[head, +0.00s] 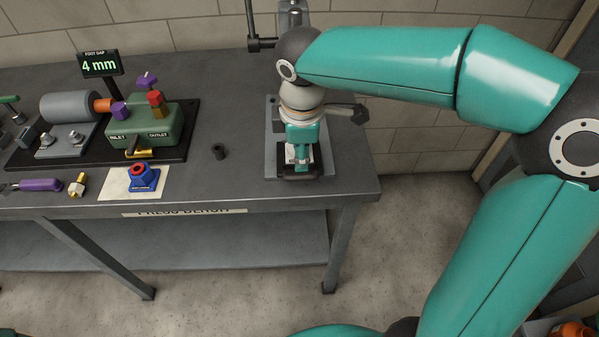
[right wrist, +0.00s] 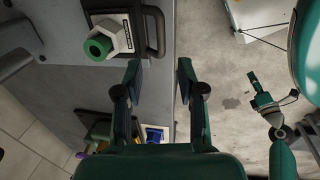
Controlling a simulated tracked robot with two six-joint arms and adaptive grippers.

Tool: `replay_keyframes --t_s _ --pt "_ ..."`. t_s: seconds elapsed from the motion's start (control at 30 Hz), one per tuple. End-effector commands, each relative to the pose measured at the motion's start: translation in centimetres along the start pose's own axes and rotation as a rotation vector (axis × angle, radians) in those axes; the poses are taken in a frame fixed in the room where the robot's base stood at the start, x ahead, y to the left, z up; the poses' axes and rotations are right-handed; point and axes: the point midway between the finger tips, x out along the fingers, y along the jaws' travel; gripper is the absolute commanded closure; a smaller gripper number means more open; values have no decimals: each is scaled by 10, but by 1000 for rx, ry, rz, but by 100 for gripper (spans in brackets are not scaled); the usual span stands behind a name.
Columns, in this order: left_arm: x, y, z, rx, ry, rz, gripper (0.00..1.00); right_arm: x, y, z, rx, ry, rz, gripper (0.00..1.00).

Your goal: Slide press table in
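The press stands at the right end of the bench, and its base plate (head: 271,150) shows beside my gripper. My right gripper (head: 302,163) points down over the press table (head: 314,172) at the front, hiding much of it. In the right wrist view my right gripper (right wrist: 160,74) is open, with nothing between its fingers. There the dark press table (right wrist: 137,42) has a black bar handle (right wrist: 157,30) just beyond the fingertips. A pale block with a green ring (right wrist: 98,48) sits on the table. What seems my left gripper (right wrist: 262,98) is small at the right wrist view's right; its opening is unclear.
A green valve block (head: 143,128) and grey cylinder (head: 70,106) stand on the bench's left, with a 4 mm display (head: 100,64) behind. A blue-red part (head: 143,177) sits on a pale sheet. Floor in front is clear.

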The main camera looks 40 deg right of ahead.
Motion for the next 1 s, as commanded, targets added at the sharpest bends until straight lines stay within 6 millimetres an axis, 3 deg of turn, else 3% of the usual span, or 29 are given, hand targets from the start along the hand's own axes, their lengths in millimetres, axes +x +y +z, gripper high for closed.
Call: replay_keyframes --t_s 0.2,0.4,0.87,1.0 --pt "2 -1 0 0 0 0 60 48 -1 0 -1 -3 -4 61" --pt "3 -1 0 0 0 0 60 76 0 0 -1 -1 -2 61" --pt "3 -1 0 0 0 0 60 86 0 -1 -1 1 0 61" --pt "3 -1 0 0 0 0 60 86 0 -1 -1 1 0 84"
